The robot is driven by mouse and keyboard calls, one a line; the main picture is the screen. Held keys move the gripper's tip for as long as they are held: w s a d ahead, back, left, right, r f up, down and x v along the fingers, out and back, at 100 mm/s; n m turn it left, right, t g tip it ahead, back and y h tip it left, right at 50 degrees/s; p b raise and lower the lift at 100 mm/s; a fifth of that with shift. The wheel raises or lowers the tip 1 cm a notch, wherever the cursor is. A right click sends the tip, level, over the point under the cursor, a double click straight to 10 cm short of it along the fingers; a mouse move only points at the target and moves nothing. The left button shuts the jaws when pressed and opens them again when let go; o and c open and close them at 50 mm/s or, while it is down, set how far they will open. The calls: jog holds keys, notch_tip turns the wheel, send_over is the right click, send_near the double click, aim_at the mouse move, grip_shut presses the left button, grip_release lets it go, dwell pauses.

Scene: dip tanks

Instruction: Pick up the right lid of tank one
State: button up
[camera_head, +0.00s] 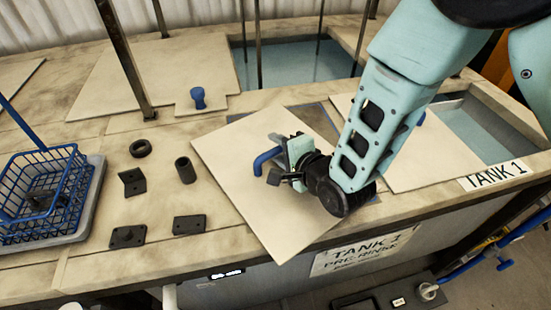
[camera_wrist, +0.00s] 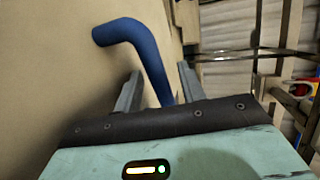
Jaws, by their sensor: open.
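A pale square lid (camera_head: 235,178) with a bent blue handle (camera_head: 265,160) sits skewed over tank one's left part. Its front corner reaches past the tank's front edge. I cannot tell whether it lies flat. My gripper (camera_head: 284,166) is open at this handle. In the wrist view the blue handle (camera_wrist: 146,48) runs down between the two open fingers (camera_wrist: 160,88), with no clear grip on it. A second pale lid (camera_head: 425,155) lies to the right, partly hidden by my arm. A bit of its blue handle (camera_head: 420,118) shows beside the arm.
Tank one's open water (camera_head: 478,135) shows at the right. A blue wire basket (camera_head: 40,190) stands at the left. Several small dark parts, including a tube (camera_head: 185,170) and a ring (camera_head: 140,148), lie between. Behind are another lid (camera_head: 150,75), an open tank (camera_head: 300,63) and upright posts (camera_head: 125,60).

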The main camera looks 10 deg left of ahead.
grip_shut()
jog(key=shift+r, duration=0.15)
